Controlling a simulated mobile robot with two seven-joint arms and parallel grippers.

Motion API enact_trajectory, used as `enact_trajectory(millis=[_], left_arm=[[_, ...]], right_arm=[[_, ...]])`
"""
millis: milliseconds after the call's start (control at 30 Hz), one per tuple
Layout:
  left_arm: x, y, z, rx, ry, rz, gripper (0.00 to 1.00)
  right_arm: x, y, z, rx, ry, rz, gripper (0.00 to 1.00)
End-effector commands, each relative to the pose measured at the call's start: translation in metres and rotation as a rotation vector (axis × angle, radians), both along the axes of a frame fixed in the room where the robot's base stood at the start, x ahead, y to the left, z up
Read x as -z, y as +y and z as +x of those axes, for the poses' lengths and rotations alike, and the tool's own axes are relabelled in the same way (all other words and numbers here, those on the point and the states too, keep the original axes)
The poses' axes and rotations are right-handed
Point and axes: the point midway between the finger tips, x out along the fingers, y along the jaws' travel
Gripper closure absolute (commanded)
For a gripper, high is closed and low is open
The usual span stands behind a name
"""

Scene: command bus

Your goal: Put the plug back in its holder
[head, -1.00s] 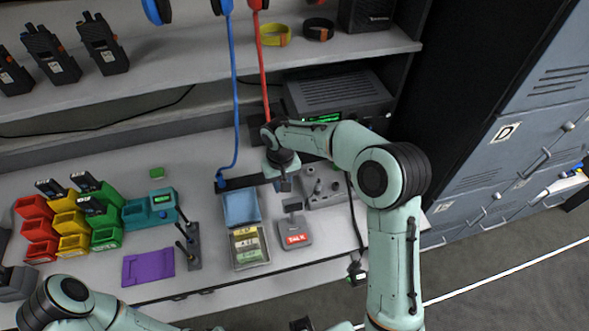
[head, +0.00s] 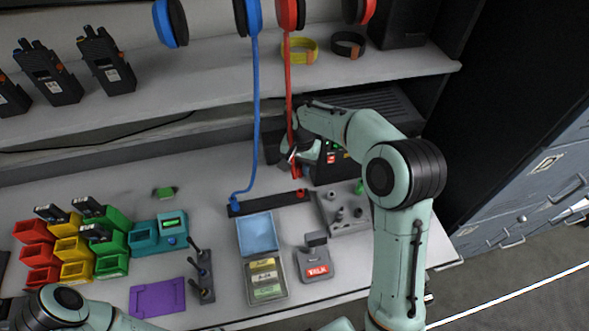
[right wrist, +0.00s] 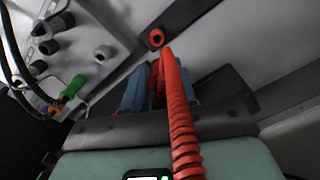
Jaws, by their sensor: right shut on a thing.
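My right gripper (head: 293,160) is above the back of the bench, in front of the dark radio unit. In the right wrist view its blue fingers (right wrist: 156,88) are shut on the red plug (right wrist: 158,72), whose coiled red cord (right wrist: 181,125) runs toward the camera. The holder is a dark strip (head: 268,203) on the bench; it also shows in the right wrist view (right wrist: 180,22). Its red-ringed hole (right wrist: 156,38) is just ahead of the fingers, and the plug appears apart from it. A blue cord (head: 246,150) ends at the strip's left end. My left gripper is out of view.
A grey panel with knobs (head: 343,211) stands right of the strip; a green plug (right wrist: 73,87) sits at it. A blue tray (head: 258,234) and a TALK device (head: 318,265) are in front. Headsets hang above; the radio unit (head: 375,110) is behind.

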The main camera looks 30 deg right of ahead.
Motion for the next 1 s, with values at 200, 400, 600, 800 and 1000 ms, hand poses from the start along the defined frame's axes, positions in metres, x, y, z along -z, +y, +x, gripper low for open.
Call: enact_trajectory(millis=[200,400,600,800,1000], left_arm=[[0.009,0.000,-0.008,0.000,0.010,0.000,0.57],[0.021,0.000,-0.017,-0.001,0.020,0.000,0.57],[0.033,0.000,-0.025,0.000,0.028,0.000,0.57],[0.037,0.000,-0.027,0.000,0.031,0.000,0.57],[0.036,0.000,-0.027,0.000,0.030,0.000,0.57]], right_arm=[[0.014,0.000,-0.002,0.001,0.003,0.000,0.94],[0.033,0.000,-0.002,0.000,0.004,0.000,0.94],[0.051,0.000,-0.002,-0.001,0.003,0.000,0.94],[0.060,0.000,-0.001,-0.001,0.001,0.000,0.94],[0.060,0.000,-0.001,-0.001,0.000,0.000,0.94]])
